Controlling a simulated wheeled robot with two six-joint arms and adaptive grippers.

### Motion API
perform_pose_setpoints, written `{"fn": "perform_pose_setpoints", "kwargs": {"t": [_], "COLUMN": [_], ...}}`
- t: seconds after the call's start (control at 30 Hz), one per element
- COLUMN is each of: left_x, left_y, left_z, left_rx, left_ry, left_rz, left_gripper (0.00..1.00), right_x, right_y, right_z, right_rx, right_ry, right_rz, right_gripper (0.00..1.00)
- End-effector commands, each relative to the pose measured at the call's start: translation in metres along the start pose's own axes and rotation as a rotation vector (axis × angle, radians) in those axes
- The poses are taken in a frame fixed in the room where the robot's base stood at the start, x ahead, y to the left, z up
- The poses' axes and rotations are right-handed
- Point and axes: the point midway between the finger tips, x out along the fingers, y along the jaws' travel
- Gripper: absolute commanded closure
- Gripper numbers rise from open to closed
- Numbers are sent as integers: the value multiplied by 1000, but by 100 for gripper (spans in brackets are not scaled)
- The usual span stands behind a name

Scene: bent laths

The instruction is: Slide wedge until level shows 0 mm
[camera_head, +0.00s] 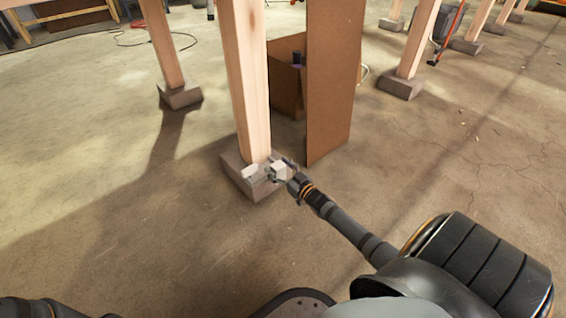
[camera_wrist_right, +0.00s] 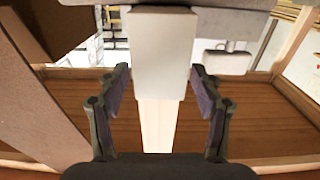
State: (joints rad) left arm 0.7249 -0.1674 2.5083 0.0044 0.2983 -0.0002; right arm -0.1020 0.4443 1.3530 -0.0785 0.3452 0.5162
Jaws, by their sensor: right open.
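A pale block (camera_head: 279,168), which looks like the wedge, sits at the foot of a wooden post (camera_head: 249,85) on a grey footing block (camera_head: 236,178). My right gripper (camera_head: 284,170) is open, with its fingers on either side of the pale block. In the right wrist view the pale block (camera_wrist_right: 162,50) stands between the open fingers (camera_wrist_right: 160,74), with a gap on each side. My left gripper is out of view.
A tall brown cardboard panel (camera_head: 333,80) stands just right of the post, with an open box (camera_head: 288,90) behind it. Other posts on footing blocks (camera_head: 180,96) stand further back. The concrete floor in front is clear.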

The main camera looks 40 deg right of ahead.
Motion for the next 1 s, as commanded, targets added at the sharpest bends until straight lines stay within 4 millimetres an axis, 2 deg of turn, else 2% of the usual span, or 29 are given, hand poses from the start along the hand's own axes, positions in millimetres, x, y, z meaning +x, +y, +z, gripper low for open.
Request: {"fn": "perform_pose_setpoints", "kwargs": {"t": [0.17, 0.3, 0.5, 0.67, 1.0], "left_x": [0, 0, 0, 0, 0], "left_y": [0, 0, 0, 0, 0], "left_z": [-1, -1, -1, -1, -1], "left_rx": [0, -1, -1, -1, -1], "left_ry": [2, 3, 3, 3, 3], "left_rz": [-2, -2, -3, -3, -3], "left_gripper": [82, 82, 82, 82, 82], "right_x": [-34, -69, -105, -116, -117], "right_y": [-1, 0, 0, 0, 0], "right_z": [2, 2, 1, 1, 0], "right_rx": [-1, -1, -2, -1, 0], "right_ry": [-6, -7, -4, -2, -1], "right_rz": [-4, -4, -3, -1, -1], "right_gripper": [34, 34, 34, 34, 34]}}
